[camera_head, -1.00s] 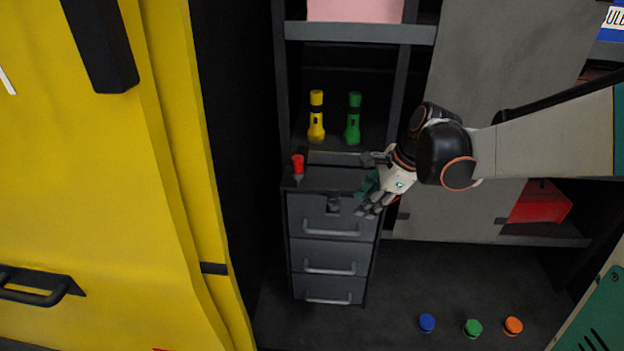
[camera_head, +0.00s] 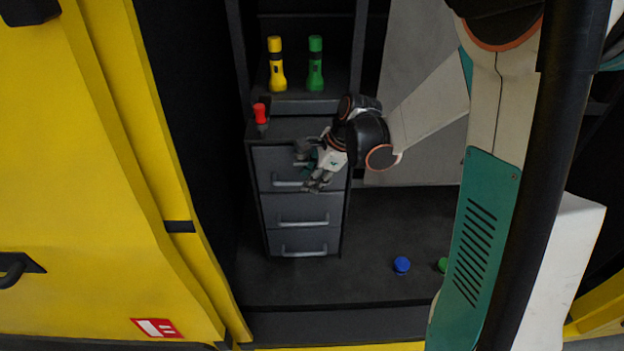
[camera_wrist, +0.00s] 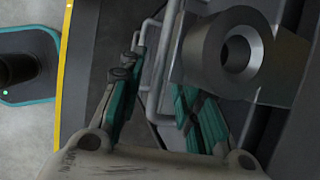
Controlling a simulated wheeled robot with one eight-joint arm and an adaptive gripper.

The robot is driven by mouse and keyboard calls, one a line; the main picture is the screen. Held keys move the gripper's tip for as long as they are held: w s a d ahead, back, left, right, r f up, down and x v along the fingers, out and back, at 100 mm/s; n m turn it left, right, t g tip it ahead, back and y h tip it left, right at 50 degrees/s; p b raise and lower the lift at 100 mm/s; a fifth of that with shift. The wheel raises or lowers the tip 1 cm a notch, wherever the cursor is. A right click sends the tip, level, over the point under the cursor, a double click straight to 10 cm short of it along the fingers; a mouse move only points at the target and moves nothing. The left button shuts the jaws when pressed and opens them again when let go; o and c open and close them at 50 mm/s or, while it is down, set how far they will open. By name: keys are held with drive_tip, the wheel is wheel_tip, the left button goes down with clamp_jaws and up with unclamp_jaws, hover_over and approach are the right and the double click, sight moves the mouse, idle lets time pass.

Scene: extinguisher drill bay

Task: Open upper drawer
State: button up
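The grey drawer unit (camera_head: 302,214) has three stacked drawers with bar handles. Its upper drawer (camera_head: 268,162) looks shut, and the upper handle (camera_head: 285,184) is partly covered by my gripper. My gripper (camera_head: 316,182) is in front of the right part of the upper drawer, close to its handle. In the wrist view, my gripper (camera_wrist: 158,80) has its two fingers apart, with grey handle bars (camera_wrist: 151,100) showing between them. I cannot tell whether the fingers touch a handle. A grey cylinder with a round hole (camera_wrist: 235,52) is close by the right finger.
A red-topped item (camera_head: 260,113) stands on the drawer unit. A yellow flashlight (camera_head: 276,65) and a green flashlight (camera_head: 315,65) stand on the shelf behind. A yellow cabinet (camera_head: 90,180) is at left. A blue cap (camera_head: 402,264) and a green cap (camera_head: 442,265) lie below right.

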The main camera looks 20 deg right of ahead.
drive_tip(key=shift+f, duration=0.1)
drive_tip(key=shift+c, duration=0.2)
clamp_jaws()
drive_tip(key=shift+a, duration=0.1)
drive_tip(key=s+a, duration=0.3)
drive_tip(key=s, duration=0.7)
drive_tip(key=s+a, duration=0.3)
drive_tip(key=s, duration=0.8)
drive_tip(key=shift+a+p, duration=0.35)
drive_tip(key=shift+o, duration=0.2)
unclamp_jaws()
